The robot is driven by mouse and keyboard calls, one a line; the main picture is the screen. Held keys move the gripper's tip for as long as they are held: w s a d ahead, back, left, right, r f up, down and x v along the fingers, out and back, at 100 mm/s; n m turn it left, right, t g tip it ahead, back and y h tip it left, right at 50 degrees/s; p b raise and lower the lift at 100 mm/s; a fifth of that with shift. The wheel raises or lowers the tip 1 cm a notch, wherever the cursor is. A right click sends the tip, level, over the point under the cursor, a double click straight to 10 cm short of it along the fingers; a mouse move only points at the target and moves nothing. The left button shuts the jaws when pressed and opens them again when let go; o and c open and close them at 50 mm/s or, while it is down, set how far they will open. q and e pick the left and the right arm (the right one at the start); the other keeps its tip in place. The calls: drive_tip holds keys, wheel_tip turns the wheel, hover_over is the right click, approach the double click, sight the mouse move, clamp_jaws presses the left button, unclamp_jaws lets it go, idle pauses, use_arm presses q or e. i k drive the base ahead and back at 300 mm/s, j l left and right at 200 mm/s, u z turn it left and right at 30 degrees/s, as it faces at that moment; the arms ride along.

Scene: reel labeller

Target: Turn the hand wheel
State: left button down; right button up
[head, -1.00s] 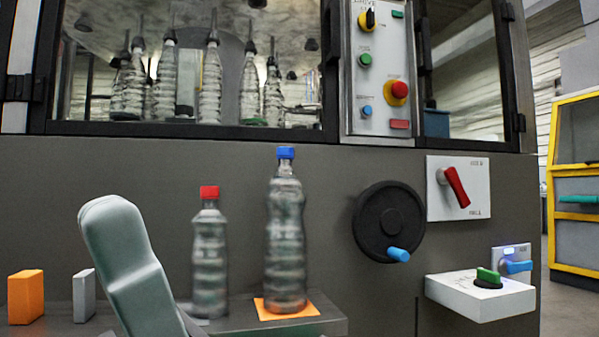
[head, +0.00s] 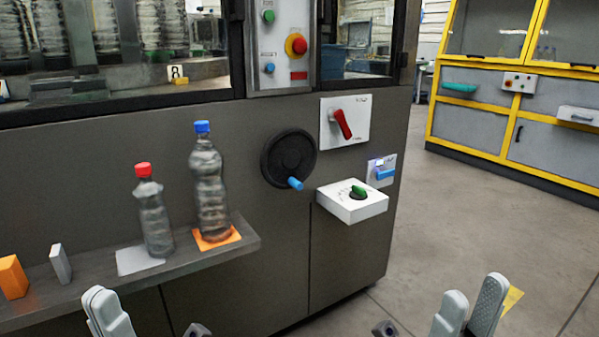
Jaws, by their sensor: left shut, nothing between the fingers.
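The hand wheel (head: 284,153) is a black disc on the front of the grey machine, in the middle of the head view. Its blue handle (head: 295,183) sticks out at its lower right. My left gripper (head: 106,310) shows at the bottom left edge, its grey fingers together and empty, below the shelf and well away from the wheel. My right gripper (head: 470,310) shows at the bottom right, its two grey fingers apart with nothing seen between them. Neither gripper touches the wheel. The lower parts of both are cut off by the frame.
A shelf (head: 245,238) left of the wheel holds a red-capped bottle (head: 155,218) and a blue-capped bottle (head: 210,190). A red switch (head: 343,124) is above right of the wheel. A white box (head: 352,206) with a green knob juts out at lower right.

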sight(288, 157)
drive_tip(key=u, duration=1.2)
drive_tip(key=l+u, duration=1.35)
drive_tip(key=k+l+u, duration=0.2)
drive_tip(key=u, duration=0.25)
drive_tip(key=k+l, duration=0.2)
drive_tip(key=l, duration=0.25)
drive_tip(key=k+l+u, duration=0.1)
drive_tip(key=k+l, duration=0.15)
drive_tip(key=l, duration=0.25)
drive_tip(key=k+l+u, duration=0.1)
drive_tip(key=l, duration=0.35)
drive_tip(key=k+l, duration=0.35)
drive_tip(key=l+u, duration=0.05)
